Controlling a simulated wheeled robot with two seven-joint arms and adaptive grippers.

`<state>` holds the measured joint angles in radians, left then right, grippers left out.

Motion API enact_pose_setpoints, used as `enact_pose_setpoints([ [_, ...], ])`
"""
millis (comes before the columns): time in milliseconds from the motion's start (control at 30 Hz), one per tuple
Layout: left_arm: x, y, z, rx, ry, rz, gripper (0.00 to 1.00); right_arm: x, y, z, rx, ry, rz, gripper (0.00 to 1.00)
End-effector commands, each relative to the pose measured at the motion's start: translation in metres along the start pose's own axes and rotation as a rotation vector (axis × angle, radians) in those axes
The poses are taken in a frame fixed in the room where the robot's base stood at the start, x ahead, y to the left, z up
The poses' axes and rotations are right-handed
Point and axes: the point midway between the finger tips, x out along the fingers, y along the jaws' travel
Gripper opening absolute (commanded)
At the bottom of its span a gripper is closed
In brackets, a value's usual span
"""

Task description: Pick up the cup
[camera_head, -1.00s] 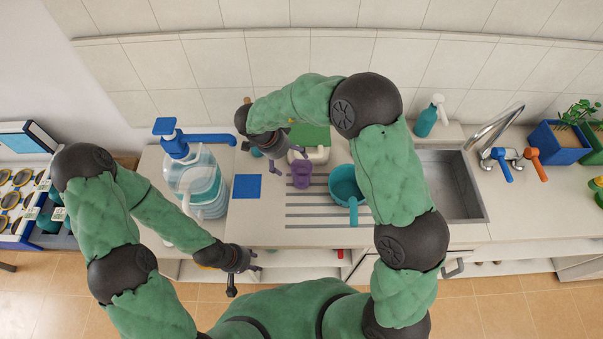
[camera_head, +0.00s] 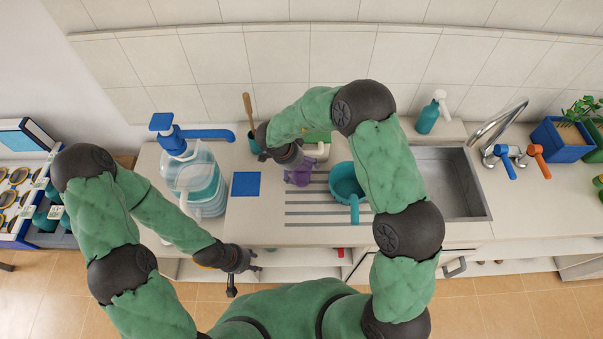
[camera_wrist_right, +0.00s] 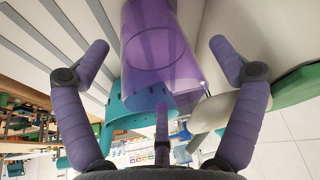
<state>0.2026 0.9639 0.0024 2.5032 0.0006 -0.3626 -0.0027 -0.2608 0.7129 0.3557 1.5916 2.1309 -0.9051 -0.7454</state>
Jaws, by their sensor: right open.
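The purple see-through cup (camera_wrist_right: 158,70) stands out in the right wrist view between the spread fingers of my right gripper (camera_wrist_right: 160,50). Gaps show between the cup and both fingertips. In the head view my right gripper (camera_head: 302,175) is over the cup at the ribbed drainboard and hides most of it. That gripper is open and holds nothing. My left gripper (camera_head: 252,264) is low, in front of the counter's front edge. Its fingers are too small to judge.
A teal pot (camera_head: 345,183) with a handle is close to the right of my right gripper. A white curved object (camera_head: 321,152) is just behind. A large water bottle with a blue pump (camera_head: 195,178) and a blue square (camera_head: 246,184) are to the left; the sink (camera_head: 455,185) is right.

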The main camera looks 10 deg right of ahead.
Motion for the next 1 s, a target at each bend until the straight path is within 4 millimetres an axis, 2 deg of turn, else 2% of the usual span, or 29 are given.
enact_pose_setpoints([
  [133, -0.001, 0.000, 0.000, 0.000, 0.000, 0.000, 0.40, -0.001, 0.000, 0.000, 0.000, 0.000, -0.001, 0.94],
  [300, -0.001, 0.000, 0.000, 0.000, 0.000, 0.000, 0.40, -0.001, 0.000, 0.000, 0.000, 0.000, 0.000, 0.49],
  [767, -0.002, 0.001, 0.000, 0.000, 0.000, 0.000, 0.40, -0.001, 0.000, 0.000, 0.000, 0.000, 0.001, 0.48],
  [1000, -0.014, 0.005, 0.001, 0.000, 0.000, 0.000, 0.40, -0.004, 0.000, -0.001, -0.001, 0.000, 0.002, 0.48],
])
